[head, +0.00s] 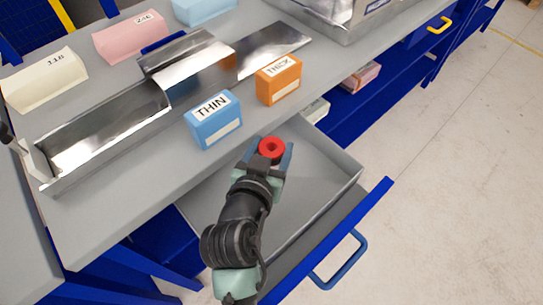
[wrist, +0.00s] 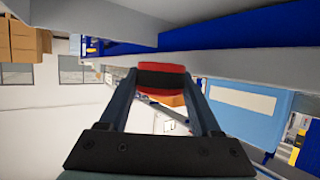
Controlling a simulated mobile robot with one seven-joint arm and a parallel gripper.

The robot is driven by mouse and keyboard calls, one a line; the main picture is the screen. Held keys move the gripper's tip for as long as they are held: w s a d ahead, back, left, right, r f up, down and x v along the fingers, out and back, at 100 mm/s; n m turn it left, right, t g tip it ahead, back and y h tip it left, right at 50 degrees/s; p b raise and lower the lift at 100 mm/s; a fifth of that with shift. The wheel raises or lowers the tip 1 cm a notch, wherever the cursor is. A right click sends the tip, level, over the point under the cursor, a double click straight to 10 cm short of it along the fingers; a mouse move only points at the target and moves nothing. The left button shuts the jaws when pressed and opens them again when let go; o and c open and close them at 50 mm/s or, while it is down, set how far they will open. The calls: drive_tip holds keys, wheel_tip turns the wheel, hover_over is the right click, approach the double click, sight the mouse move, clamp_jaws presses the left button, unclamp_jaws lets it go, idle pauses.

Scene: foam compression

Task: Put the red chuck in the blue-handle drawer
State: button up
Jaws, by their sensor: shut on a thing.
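The red chuck (head: 271,147) is a short round piece with a dark hole in its middle. My gripper (head: 270,156) is shut on it. In the wrist view the chuck (wrist: 162,78) sits between the two fingertips, red with a dark band. The blue-handle drawer (head: 330,215) is pulled open below the bench top, and its blue handle (head: 342,262) is at the front right. In the head view the chuck appears over the back part of the drawer, near the bench edge. Its exact height above the drawer floor cannot be told. My arm hides part of the drawer.
A blue THIN box (head: 214,120) and an orange THICK box (head: 279,80) stand on the bench near its edge. A long metal trough (head: 110,130) lies behind them. A yellow handle (head: 439,26) shows further right. The drawer's visible floor looks clear.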

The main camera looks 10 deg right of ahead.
sight(277, 148)
wheel_tip(277, 148, down, 6)
drive_tip(key=shift+b, duration=0.45)
drive_tip(key=w, duration=0.1)
drive_tip(key=w+d, duration=0.1)
drive_tip(key=w, duration=0.2)
drive_tip(key=shift+d, duration=0.25)
drive_tip(key=shift+s+f, duration=0.1)
drive_tip(key=shift+f, duration=0.5)
drive_tip(key=shift+f, duration=0.15)
drive_tip(key=shift+a+f+b, duration=0.1)
drive_tip(key=shift+f+b, duration=0.35)
drive_tip(key=shift+f, duration=0.05)
drive_tip(key=o, duration=1.4)
drive_tip(key=shift+s+f, duration=0.1)
drive_tip(key=shift+f, duration=0.05)
